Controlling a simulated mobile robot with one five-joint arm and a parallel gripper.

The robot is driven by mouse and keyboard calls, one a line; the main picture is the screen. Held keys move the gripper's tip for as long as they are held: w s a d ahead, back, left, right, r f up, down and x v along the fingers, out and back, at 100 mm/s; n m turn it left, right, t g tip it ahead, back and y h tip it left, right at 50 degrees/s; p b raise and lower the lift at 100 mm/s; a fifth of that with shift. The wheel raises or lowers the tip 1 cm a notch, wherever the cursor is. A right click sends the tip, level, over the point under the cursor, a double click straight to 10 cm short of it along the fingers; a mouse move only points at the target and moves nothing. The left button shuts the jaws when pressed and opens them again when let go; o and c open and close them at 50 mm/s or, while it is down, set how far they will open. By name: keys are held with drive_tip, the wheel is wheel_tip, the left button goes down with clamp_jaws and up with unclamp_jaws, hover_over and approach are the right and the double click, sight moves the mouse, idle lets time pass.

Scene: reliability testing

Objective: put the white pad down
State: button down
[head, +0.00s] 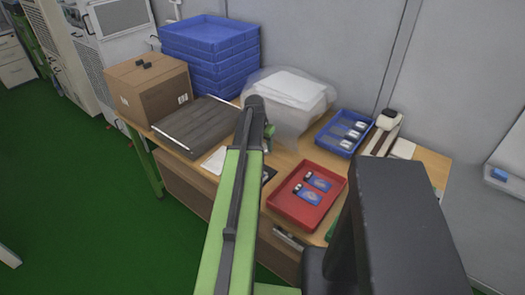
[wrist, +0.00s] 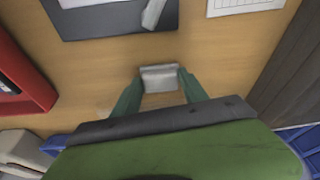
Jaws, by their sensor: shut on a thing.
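The white pad (wrist: 159,78) is a small pale, square-looking piece between the two green fingers of my gripper (wrist: 158,88) in the wrist view. The fingers are shut on its left and right sides. Bare wooden table (wrist: 95,75) shows around the pad; I cannot tell whether it touches the table or hangs above it. In the head view my gripper (head: 268,140) is over the middle of the table, left of the red tray (head: 306,194), mostly hidden behind my arm. The pad does not show clearly there.
A dark mat (wrist: 80,25) with a pale object on it and a white sheet (wrist: 235,5) lie near the pad. A blue tray (head: 343,133) holds several small items. A clear bag (head: 290,95), stacked blue crates (head: 210,50), a cardboard box (head: 148,85) and a dark panel (head: 195,125) occupy the back and left.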

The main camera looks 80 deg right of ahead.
drive_tip(key=shift+f, duration=0.1)
drive_tip(key=c, duration=0.6)
unclamp_jaws()
drive_tip(key=p+v, duration=1.1)
drive_tip(key=v, duration=0.1)
drive_tip(key=shift+r+p, duration=0.25)
drive_tip(key=shift+p, duration=0.15)
drive_tip(key=shift+f, duration=0.1)
